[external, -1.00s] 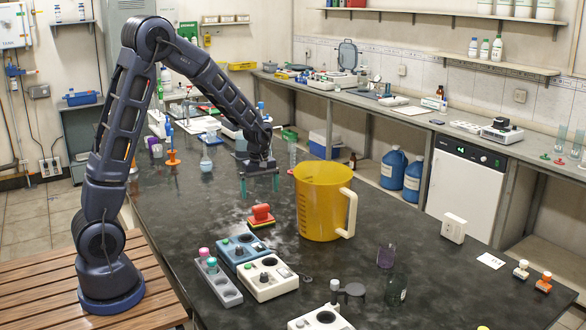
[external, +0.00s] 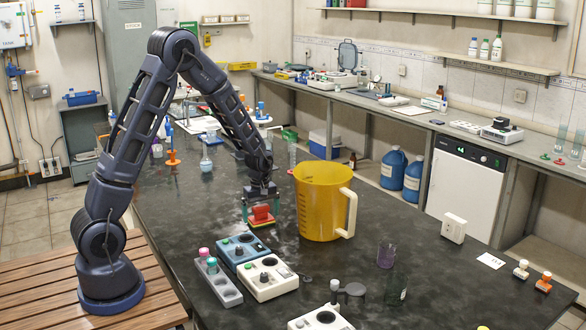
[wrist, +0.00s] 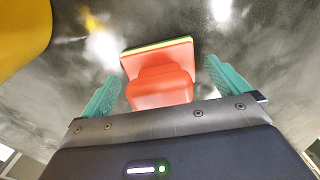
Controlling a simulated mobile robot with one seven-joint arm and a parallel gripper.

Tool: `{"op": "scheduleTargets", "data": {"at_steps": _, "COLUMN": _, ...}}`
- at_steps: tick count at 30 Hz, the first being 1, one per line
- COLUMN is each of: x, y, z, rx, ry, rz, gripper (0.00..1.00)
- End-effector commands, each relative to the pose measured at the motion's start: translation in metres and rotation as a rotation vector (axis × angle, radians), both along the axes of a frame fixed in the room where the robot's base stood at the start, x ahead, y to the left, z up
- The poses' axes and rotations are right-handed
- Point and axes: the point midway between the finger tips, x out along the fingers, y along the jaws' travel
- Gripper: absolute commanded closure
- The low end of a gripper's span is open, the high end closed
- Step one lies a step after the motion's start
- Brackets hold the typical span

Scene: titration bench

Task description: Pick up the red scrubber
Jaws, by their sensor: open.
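The red scrubber (external: 261,215) lies on the dark bench top, left of the yellow pitcher. It has a red block handle on a wider red base with a yellow-green edge. In the wrist view the scrubber (wrist: 160,85) sits between my two teal fingers. My gripper (external: 261,222) is open and lowered around the scrubber, one finger on each side. In the wrist view my gripper (wrist: 162,84) shows a gap between each finger and the handle.
The yellow pitcher (external: 320,205) stands close to the right of my gripper. Blue (external: 243,251) and white (external: 266,279) instruments and a grey rack (external: 220,284) are in front. A dark glass beaker (external: 386,256) stands at right. Bench right of the pitcher is mostly clear.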

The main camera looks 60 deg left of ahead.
Motion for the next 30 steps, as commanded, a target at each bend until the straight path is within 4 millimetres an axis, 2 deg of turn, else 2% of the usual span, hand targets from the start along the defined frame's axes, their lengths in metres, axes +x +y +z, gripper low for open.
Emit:
{"op": "scheduleTargets", "data": {"at_steps": 3, "x": 0.0, "y": 0.0, "z": -0.011, "rx": -0.001, "ry": 0.001, "rz": 0.0, "gripper": 0.0}}
{"op": "scheduleTargets", "data": {"at_steps": 10, "x": 0.0, "y": 0.0, "z": -0.012, "rx": 0.0, "ry": 0.0, "rz": 0.0, "gripper": 0.02}}
{"op": "scheduleTargets", "data": {"at_steps": 16, "x": 0.0, "y": 0.0, "z": -0.012, "rx": 0.0, "ry": 0.0, "rz": 0.0, "gripper": 0.41}}
{"op": "scheduleTargets", "data": {"at_steps": 25, "x": 0.0, "y": 0.0, "z": -0.01, "rx": 0.0, "ry": -0.001, "rz": 0.0, "gripper": 0.42}}
{"op": "scheduleTargets", "data": {"at_steps": 30, "x": 0.001, "y": 0.0, "z": 0.005, "rx": 0.001, "ry": -0.004, "rz": -0.001, "gripper": 0.42}}
